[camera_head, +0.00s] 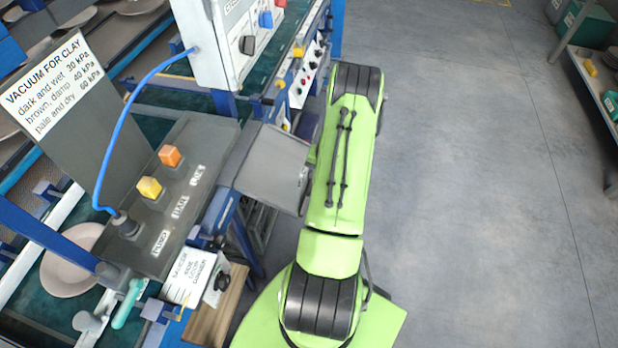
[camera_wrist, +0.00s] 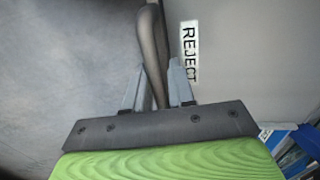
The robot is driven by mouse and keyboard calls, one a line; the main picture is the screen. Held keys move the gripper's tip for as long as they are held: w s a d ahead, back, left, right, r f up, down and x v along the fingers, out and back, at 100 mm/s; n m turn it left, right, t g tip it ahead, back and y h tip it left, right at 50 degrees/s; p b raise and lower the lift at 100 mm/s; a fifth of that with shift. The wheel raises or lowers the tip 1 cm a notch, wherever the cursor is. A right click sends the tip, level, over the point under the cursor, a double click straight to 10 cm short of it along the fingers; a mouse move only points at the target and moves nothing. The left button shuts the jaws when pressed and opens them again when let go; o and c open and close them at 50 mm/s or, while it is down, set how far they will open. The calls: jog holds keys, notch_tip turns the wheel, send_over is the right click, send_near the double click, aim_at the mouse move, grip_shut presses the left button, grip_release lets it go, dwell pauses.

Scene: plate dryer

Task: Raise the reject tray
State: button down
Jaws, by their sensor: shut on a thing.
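The reject tray (camera_head: 268,163) is a grey flat panel at the side of the bench, left of my green arm in the head view. In the wrist view its grey face (camera_wrist: 245,60) fills the right, with a white REJECT label (camera_wrist: 188,52). A dark bar handle (camera_wrist: 150,45) runs along the tray's edge. My gripper (camera_wrist: 157,82) is shut on this handle, with one finger on each side of it. In the head view my arm hides the gripper and handle. The tray looks tilted; its exact angle is hard to tell.
A grey control panel (camera_head: 212,150) with yellow and orange buttons and a blue cable (camera_head: 128,105) stands left of the tray. A control box (camera_head: 235,40) is behind it. Open grey floor (camera_head: 470,200) lies to the right, with a shelf (camera_head: 597,90) at the far right.

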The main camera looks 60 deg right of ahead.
jog(key=r+g+p, duration=0.1)
jog(key=r+g, duration=0.1)
jog(key=r, duration=0.2)
jog(key=r+g+h+p, duration=0.1)
jog(key=r+p, duration=0.1)
jog(key=r, duration=0.2)
jog(key=shift+s+r+g, duration=0.1)
jog(key=shift+s+g, duration=0.1)
jog(key=shift+g, duration=0.2)
jog(key=shift+w+r, duration=0.1)
jog(key=shift+r, duration=0.55)
jog(key=shift+w+r+p, duration=0.1)
jog(key=shift+p, duration=0.2)
jog(key=shift+w+d+r, duration=0.1)
jog(key=c, duration=1.3)
grip_release()
jog(key=shift+c, duration=0.2)
jog(key=shift+o, duration=0.9)
jog(key=shift+a+r, duration=0.1)
jog(key=shift+a, duration=0.1)
jog(key=shift+d, duration=0.1)
notch_tip(320, 180, up, 16)
jog(key=w+p, duration=0.1)
jog(key=shift+w+a+f, duration=0.15)
jog(key=shift+a+f, duration=0.05)
jog(key=shift+a, duration=0.1)
